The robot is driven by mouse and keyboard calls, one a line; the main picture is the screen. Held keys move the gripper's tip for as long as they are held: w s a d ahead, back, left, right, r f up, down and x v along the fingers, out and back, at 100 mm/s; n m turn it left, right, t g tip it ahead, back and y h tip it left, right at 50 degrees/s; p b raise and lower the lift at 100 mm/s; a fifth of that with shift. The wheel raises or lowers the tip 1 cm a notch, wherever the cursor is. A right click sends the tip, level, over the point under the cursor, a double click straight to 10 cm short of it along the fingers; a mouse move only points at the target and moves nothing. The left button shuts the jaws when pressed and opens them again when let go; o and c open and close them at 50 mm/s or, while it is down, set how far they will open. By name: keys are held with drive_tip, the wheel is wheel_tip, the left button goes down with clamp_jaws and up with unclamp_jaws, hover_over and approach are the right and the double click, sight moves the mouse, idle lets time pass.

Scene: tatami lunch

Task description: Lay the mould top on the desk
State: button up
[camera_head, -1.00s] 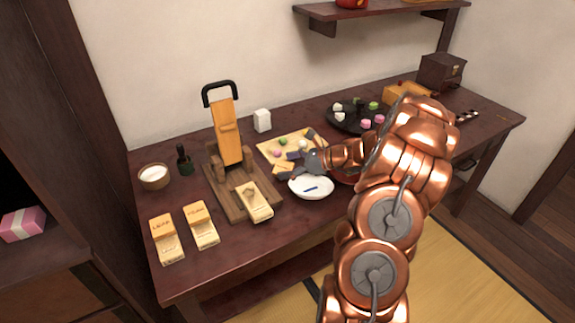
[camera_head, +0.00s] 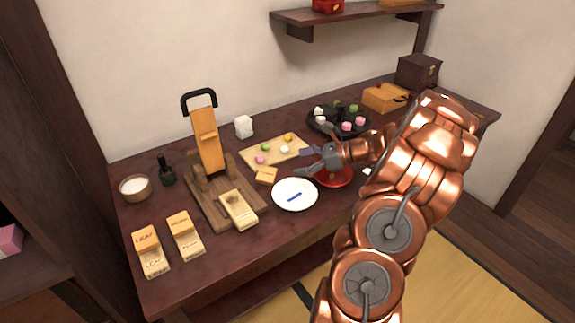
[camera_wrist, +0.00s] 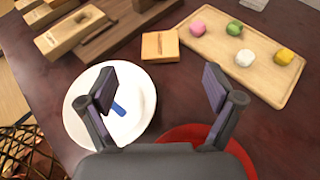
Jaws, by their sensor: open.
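The mould top, a small orange wooden block (camera_head: 266,175), lies flat on the dark desk (camera_head: 160,215) between the press and the light board. It also shows in the wrist view (camera_wrist: 160,46), ahead of my fingers and apart from them. My gripper (camera_head: 312,160) is open and empty, low over the desk beside the white plate and near the red plate. In the wrist view its two fingers (camera_wrist: 160,90) stand wide apart with nothing between them. A pale mould base (camera_head: 238,210) sits on the wooden press.
The white plate (camera_head: 294,206) holds a blue stick. A red plate (camera_head: 335,181) lies under my gripper. The board (camera_head: 272,152) carries several coloured sweets. The press (camera_head: 207,142) stands left, with labelled moulds (camera_head: 185,235) in front. A black tray (camera_head: 325,129) stands behind.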

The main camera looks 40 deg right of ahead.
drive_tip(key=shift+v, duration=0.8)
drive_tip(key=a+n, duration=0.1)
drive_tip(key=a, duration=0.1)
drive_tip(key=a+r+n+g, duration=0.1)
drive_tip(key=a, duration=0.1)
drive_tip(key=a+r+n+g+y, duration=0.1)
drive_tip(key=a, duration=0.2)
drive_tip(key=shift+w+a, duration=0.15)
drive_tip(key=shift+w, duration=0.2)
drive_tip(key=s+a+r+n+g, duration=0.2)
drive_tip(key=s+a+n+g, duration=0.25)
drive_tip(key=a, duration=0.65)
drive_tip(key=s+a+r+n+g, duration=0.1)
drive_tip(key=s+a+n+g, duration=0.2)
drive_tip(key=a+n, duration=0.5)
drive_tip(key=s+a+n+g+h, duration=0.3)
drive_tip(key=s+a+n+h, duration=0.25)
drive_tip(key=s+a, duration=0.55)
drive_tip(key=s+d+n+h, duration=0.4)
drive_tip(key=s+n, duration=0.3)
drive_tip(key=s, duration=0.5)
drive_tip(key=shift+s+d+f, duration=0.2)
drive_tip(key=shift+d+f, duration=0.15)
drive_tip(key=shift+d, duration=0.35)
drive_tip(key=shift+g, duration=0.25)
